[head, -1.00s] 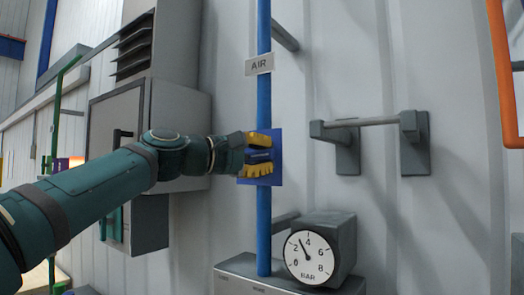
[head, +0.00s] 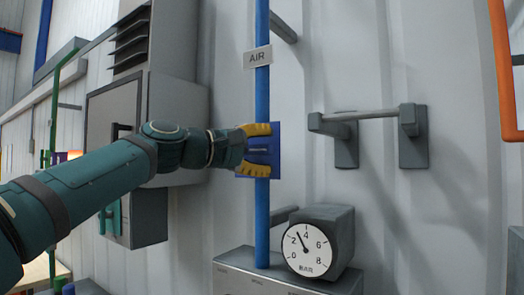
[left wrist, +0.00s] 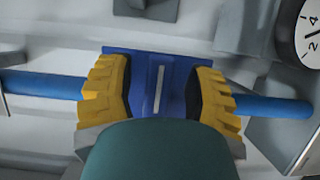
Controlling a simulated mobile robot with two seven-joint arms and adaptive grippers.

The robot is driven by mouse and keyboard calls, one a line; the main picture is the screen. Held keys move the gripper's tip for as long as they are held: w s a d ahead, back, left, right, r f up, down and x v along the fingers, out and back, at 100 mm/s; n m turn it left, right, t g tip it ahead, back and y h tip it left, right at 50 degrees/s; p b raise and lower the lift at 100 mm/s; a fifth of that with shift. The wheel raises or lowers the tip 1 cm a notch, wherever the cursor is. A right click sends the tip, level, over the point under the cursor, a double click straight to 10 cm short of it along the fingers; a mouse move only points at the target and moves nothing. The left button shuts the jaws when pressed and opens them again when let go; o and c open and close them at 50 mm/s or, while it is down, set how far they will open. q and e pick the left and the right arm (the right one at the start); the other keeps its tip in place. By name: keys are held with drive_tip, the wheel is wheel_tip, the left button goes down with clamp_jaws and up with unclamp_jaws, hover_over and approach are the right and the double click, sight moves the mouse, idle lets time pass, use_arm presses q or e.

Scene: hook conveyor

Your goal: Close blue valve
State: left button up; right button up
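The blue valve (head: 275,160) is a blue plate with a bar-like handle on the upright blue air pipe (head: 263,225). The handle lies across the pipe, level in the head view. My left gripper (head: 257,150), with yellow fingers, is at the valve, one finger above the handle and one below. In the left wrist view the handle (left wrist: 159,90), with a pale stripe, stands between the fingers with a gap on each side. The left gripper (left wrist: 158,98) looks open and partly hides the plate. My right gripper is not in view.
A pressure gauge (head: 311,249) sits below right of the valve, its needle between 2 and 4. An AIR sign (head: 257,57) is on the pipe above. A grey rail (head: 362,117) juts from the wall at right. A grey cabinet (head: 177,125) stands behind my left arm.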

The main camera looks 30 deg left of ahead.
use_arm(q)
drive_tip(key=shift+s+a, duration=0.1)
drive_tip(key=shift+s, duration=0.05)
drive_tip(key=v, duration=1.1)
drive_tip(key=shift+s, duration=0.3)
drive_tip(key=shift+a, duration=0.15)
